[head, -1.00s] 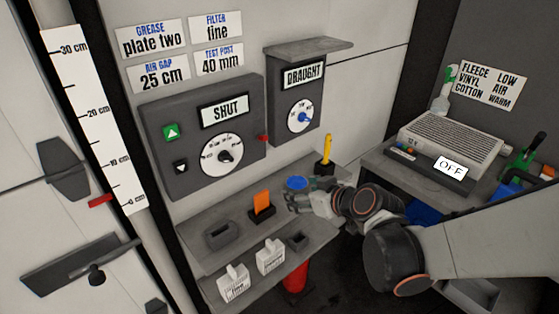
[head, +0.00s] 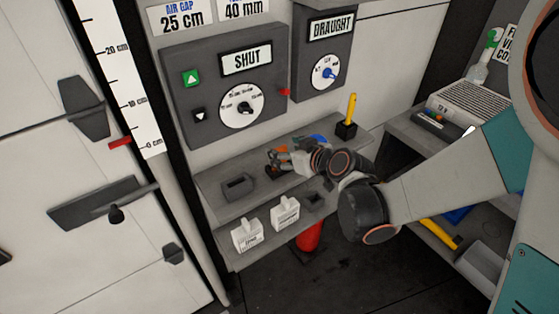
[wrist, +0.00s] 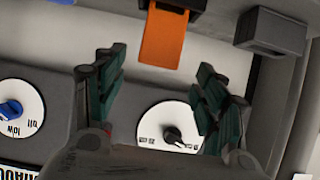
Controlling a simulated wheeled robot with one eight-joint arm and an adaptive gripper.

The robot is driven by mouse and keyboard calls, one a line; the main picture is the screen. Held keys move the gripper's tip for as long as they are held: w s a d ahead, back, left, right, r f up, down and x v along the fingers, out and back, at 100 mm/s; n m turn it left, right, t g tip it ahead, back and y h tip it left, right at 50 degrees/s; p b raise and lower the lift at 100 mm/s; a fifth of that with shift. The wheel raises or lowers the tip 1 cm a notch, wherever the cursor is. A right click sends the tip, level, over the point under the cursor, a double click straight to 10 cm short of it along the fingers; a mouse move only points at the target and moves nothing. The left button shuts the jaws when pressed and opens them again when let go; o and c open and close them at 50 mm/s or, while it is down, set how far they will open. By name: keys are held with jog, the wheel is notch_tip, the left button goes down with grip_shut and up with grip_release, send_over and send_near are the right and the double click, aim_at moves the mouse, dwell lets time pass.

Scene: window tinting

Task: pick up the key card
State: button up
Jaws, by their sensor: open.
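The key card looks to be the orange card (wrist: 165,38), upright in a dark holder (wrist: 185,5) on the grey shelf. In the head view only a bit of the orange card (head: 282,149) shows, with my gripper (head: 274,159) over the rest. In the wrist view my gripper (wrist: 162,62) is open and empty. The card is just beyond the fingertips, roughly centred between them, and its free end points toward the gripper. I see no finger touching it.
A grey slotted block (head: 238,186) stands left of the card. A blue round thing (head: 318,138) and a yellow-handled tool (head: 351,108) stand to the right. Two white labelled blocks (head: 285,212) (head: 247,235) sit on the lower ledge. The dial panel (head: 182,75) rises behind.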

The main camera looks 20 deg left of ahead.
aim_at(280, 149)
jog(key=b+x, duration=0.1)
jog(key=x, duration=0.3)
jog(key=shift+w+a+f+b, duration=0.15)
jog(key=shift+w+f+b, duration=0.15)
jog(key=shift+b, duration=0.1)
jog(key=shift+r, duration=0.1)
jog(key=shift+c, duration=0.6)
jog(key=c, duration=1)
jog(key=shift+c, duration=0.2)
